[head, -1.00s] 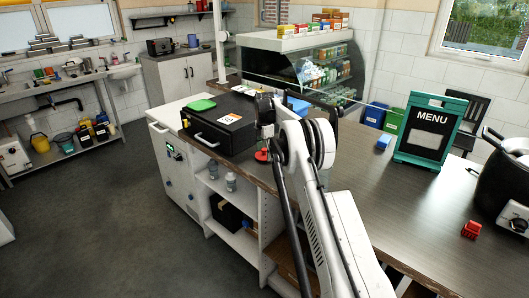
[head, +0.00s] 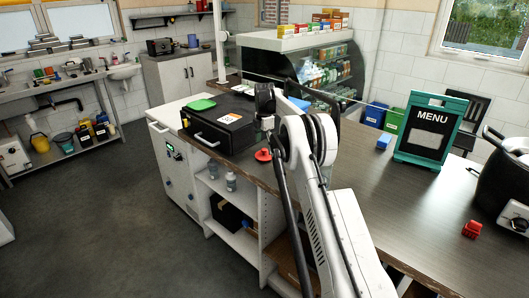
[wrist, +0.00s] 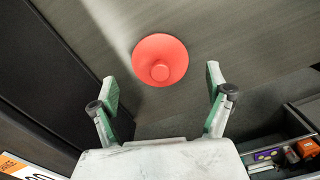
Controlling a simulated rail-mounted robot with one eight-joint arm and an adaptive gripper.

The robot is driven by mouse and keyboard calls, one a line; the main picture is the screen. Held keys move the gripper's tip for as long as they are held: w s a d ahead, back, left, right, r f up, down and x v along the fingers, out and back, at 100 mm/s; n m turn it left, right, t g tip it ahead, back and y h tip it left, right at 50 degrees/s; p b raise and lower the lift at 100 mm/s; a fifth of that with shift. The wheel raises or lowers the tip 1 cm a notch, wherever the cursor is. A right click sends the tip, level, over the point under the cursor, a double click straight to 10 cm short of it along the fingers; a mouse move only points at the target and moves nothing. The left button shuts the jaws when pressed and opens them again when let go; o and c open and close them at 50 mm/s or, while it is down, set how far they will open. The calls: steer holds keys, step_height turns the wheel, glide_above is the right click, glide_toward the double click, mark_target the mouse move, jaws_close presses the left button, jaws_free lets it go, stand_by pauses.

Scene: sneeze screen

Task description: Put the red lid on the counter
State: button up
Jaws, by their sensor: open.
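The red lid (head: 263,155) lies on the dark wood counter (head: 345,190), close to its front edge and just right of the black box. In the wrist view the round red lid (wrist: 160,48) shows whole, with its small knob facing the camera. My gripper (wrist: 161,84) is open and empty, its two green-padded fingers spread apart. The lid appears beyond the fingertips, with nothing between them. In the head view my gripper (head: 266,128) hangs above the lid, partly hidden by my own arm.
A black box (head: 218,130) with a green item (head: 201,105) on top stands left of the lid. A menu board (head: 430,130), a black pot (head: 500,180) and a red block (head: 472,229) are at right. The middle of the counter is clear.

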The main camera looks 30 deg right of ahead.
step_height(320, 180, up, 9)
step_height(320, 180, up, 13)
steer(key=m+t, duration=0.2)
steer(key=m, duration=0.2)
glide_above(264, 149)
steer(key=s+a, duration=0.7)
steer(key=s+a+r+m+t, duration=0.1)
steer(key=s+a+r+m, duration=0.25)
steer(key=s, duration=0.35)
steer(key=s+a+r+m+t, duration=0.1)
steer(key=s+a+r+m, duration=0.1)
steer(key=s+a+r, duration=0.45)
steer(key=s+a+f+m+t, duration=0.1)
steer(key=s+a+f+m, duration=0.1)
steer(key=s, duration=0.7)
steer(key=s+a+f+m, duration=0.2)
steer(key=s, duration=0.6)
steer(key=s+a+f+m+t, duration=0.1)
steer(key=s+a+f+m, duration=0.1)
steer(key=s+f, duration=0.3)
steer(key=s+a+f+m+t, duration=0.1)
steer(key=s+f, duration=0.5)
steer(key=s, duration=0.6)
steer(key=shift+s+a+f+m, duration=0.25)
steer(key=shift+a+m, duration=0.3)
steer(key=shift+m, duration=0.6)
